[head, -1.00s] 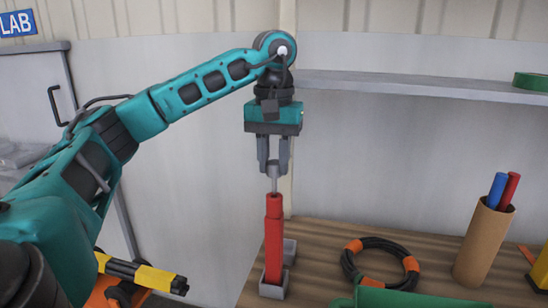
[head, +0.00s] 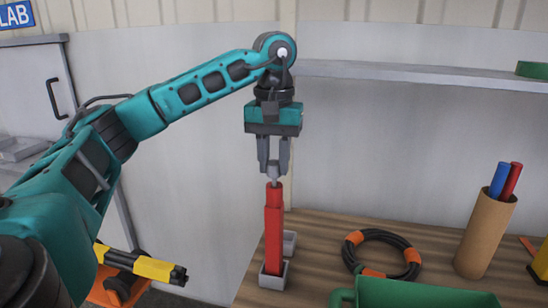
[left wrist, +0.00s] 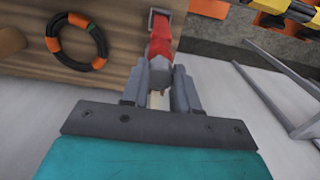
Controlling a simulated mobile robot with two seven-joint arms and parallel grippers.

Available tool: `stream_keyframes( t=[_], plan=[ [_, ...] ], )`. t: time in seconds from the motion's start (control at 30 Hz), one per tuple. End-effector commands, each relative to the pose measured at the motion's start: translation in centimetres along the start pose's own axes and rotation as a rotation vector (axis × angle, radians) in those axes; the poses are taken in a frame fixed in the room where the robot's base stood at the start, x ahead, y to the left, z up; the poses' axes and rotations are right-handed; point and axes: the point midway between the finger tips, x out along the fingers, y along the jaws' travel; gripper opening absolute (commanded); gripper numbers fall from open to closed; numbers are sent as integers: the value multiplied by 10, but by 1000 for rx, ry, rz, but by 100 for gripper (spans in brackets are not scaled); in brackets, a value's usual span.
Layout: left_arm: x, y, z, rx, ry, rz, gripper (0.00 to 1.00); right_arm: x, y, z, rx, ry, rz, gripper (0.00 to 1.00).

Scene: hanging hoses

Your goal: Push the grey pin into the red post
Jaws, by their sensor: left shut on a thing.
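The red post (head: 274,230) stands upright in a grey holder (head: 272,281) on the table. My left gripper (head: 274,168) is directly above the post, pointing down, and is shut on the grey pin (head: 274,179). Only a short length of the pin shows between the fingertips and the top of the post. The pin's lower end meets the post top; how deep it sits inside is hidden. In the left wrist view the pin (left wrist: 160,76) shows between the fingers, in line with the red post (left wrist: 160,36). My right gripper is not in view.
A black hose coil with orange bands (head: 382,252) lies right of the post. A green bin (head: 410,295) is at the front. A brown tube (head: 485,235) holds a blue and a red rod. A shelf (head: 420,76) runs along the wall behind.

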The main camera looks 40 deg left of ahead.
Motion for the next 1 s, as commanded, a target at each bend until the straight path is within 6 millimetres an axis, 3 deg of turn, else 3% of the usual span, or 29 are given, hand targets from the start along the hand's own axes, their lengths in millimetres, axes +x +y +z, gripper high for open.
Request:
stream_keyframes(
  t=[0.8,0.83,1.0],
  plan=[
    [21,0,0,0,0,0,0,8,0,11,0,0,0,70],
    [21,0,0,0,0,0,30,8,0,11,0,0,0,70],
    [20,0,0,0,0,0,46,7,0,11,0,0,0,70]
  ],
)
